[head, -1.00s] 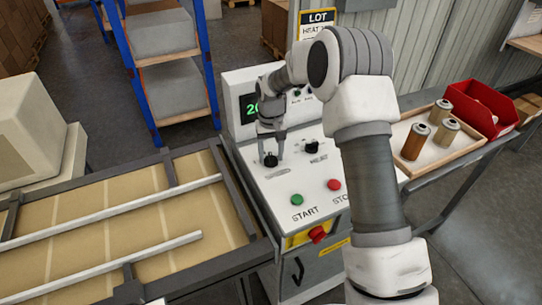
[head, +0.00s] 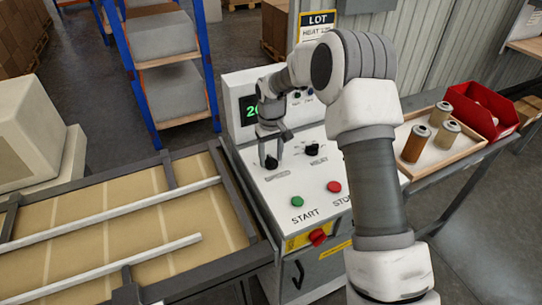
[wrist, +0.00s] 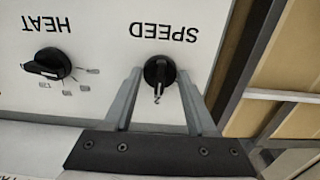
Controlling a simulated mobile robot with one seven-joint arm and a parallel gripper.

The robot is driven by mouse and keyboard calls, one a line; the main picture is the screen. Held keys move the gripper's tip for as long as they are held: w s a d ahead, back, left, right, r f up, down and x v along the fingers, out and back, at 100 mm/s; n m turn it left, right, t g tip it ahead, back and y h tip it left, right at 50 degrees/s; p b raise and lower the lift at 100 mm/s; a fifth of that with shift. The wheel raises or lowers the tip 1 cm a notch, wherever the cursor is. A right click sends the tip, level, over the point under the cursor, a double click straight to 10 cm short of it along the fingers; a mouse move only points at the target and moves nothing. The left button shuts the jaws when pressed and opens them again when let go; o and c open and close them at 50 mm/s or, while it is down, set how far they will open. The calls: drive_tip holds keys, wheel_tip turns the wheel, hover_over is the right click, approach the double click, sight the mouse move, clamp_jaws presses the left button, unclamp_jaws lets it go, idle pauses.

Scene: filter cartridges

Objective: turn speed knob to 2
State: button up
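The black speed knob (wrist: 159,71) sits on the white control panel below the upside-down SPEED label in the wrist view. Its white pointer line faces down in that picture, toward a small mark that looks like a 2. My gripper (wrist: 158,85) is open, one finger on each side of the knob, with a visible gap to each. In the head view my gripper (head: 270,153) reaches down over the speed knob (head: 271,163), which is partly hidden by the fingers.
The heat knob (head: 312,149) stands right of the speed knob. Green START (head: 297,202) and red STOP (head: 334,187) buttons and a red switch (head: 318,237) are nearer. A green display (head: 250,108) stands behind. A tray (head: 462,155) of cartridges and a conveyor (head: 120,225) flank the panel.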

sight(271, 158)
drive_tip(key=o, duration=0.5)
drive_tip(key=shift+c, duration=0.2)
drive_tip(key=shift+r, duration=0.15)
wheel_tip(271, 158, up, 17)
drive_tip(key=shift+r, duration=0.15)
